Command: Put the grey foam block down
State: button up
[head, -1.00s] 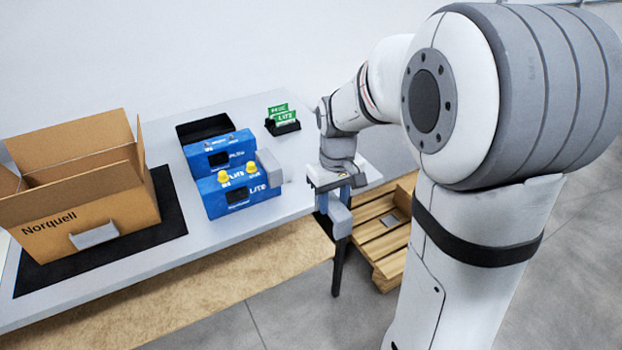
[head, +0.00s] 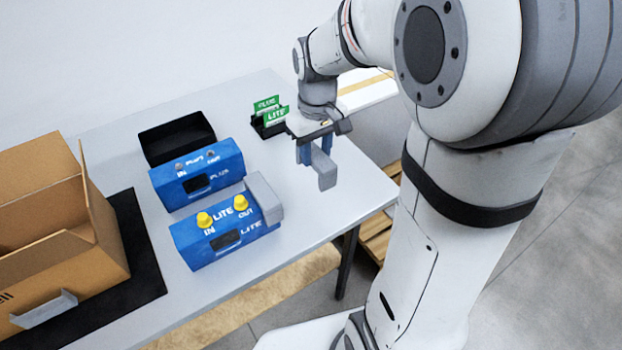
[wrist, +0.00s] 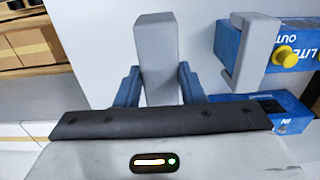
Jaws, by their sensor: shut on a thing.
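My gripper (head: 304,152) has blue fingers and is shut on a grey foam block (head: 324,168), held over the right part of the table (head: 300,215). In the wrist view the grey foam block (wrist: 157,60) stands between the two blue fingers (wrist: 158,85). I cannot tell from the head view whether its lower end touches the table. The blue LITE unit (head: 225,235) with two yellow caps stands to the left, with another grey foam piece (head: 264,196) on its right end. That piece also shows in the wrist view (wrist: 250,50).
A blue PLUS unit (head: 197,178) and an open black bin (head: 178,138) stand behind the LITE unit. Green cards sit in a black holder (head: 268,125) near my gripper. An open cardboard box (head: 55,235) is on a black mat (head: 142,262) at left. The table's front right is clear.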

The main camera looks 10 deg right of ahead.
jog(key=shift+w+f+b, duration=0.2)
jog(key=shift+f+b, duration=0.1)
jog(key=shift+f, duration=4.6)
jog(key=shift+f, duration=0.15)
jog(key=o, duration=1)
